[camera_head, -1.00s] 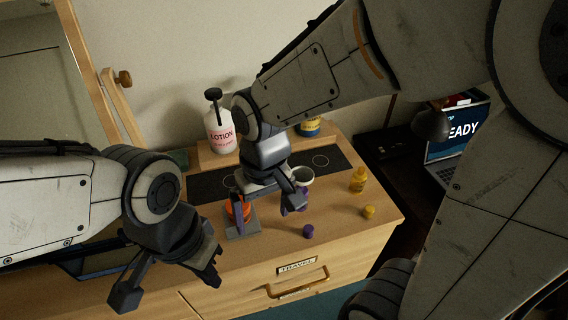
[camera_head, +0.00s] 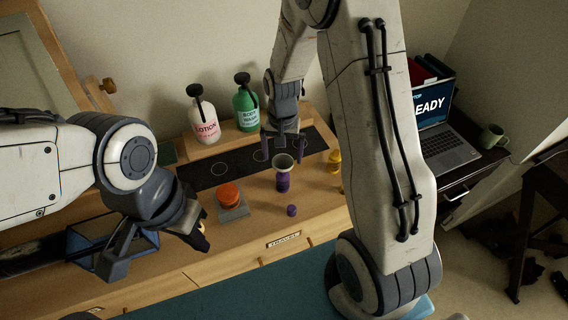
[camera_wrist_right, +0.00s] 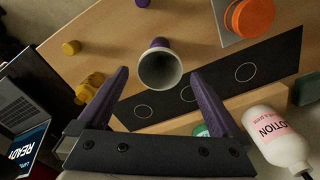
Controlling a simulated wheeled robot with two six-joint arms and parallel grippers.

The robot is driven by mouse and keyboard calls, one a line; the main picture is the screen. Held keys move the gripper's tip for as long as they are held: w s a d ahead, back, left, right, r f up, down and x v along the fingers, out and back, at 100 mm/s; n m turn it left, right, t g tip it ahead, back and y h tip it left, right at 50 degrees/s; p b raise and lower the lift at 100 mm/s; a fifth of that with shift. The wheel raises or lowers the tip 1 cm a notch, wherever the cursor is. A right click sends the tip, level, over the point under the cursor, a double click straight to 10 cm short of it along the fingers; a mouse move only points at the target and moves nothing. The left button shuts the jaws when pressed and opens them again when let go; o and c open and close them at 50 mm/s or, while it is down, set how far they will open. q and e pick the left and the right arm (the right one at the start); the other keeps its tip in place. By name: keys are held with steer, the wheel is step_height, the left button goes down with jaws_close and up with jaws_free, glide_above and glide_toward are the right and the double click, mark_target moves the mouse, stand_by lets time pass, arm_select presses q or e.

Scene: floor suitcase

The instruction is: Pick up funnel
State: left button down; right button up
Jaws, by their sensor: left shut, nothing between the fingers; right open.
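The grey funnel (camera_head: 283,161) sits mouth-up on top of a small purple bottle (camera_head: 283,182) on the wooden dresser top. In the right wrist view the round funnel mouth (camera_wrist_right: 160,69) faces the camera, ahead of and between the fingers. My right gripper (camera_head: 285,152) is open, just above and behind the funnel; its two purple fingers (camera_wrist_right: 160,80) lie on either side of the funnel in the picture. I cannot tell whether they touch it. My left gripper (camera_head: 198,236) is shut and empty, at the front left over the dresser edge.
An orange lid (camera_head: 228,194) on a grey block (camera_head: 233,211) stands left of the bottle. A purple cap (camera_head: 292,210) lies in front. The lotion bottle (camera_head: 205,125) and green body wash bottle (camera_head: 246,110) stand behind on a shelf. A yellow bottle (camera_wrist_right: 88,88) is nearby.

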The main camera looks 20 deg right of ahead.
mark_target(283, 165)
steer(key=shift+s+f+p, duration=0.1)
steer(key=shift+f+p, duration=0.35)
steer(key=shift+f, duration=1.4)
arm_select(q)
steer(key=shift+r, duration=0.7)
arm_select(e)
steer(key=c, duration=1.3)
steer(key=shift+r, duration=0.15)
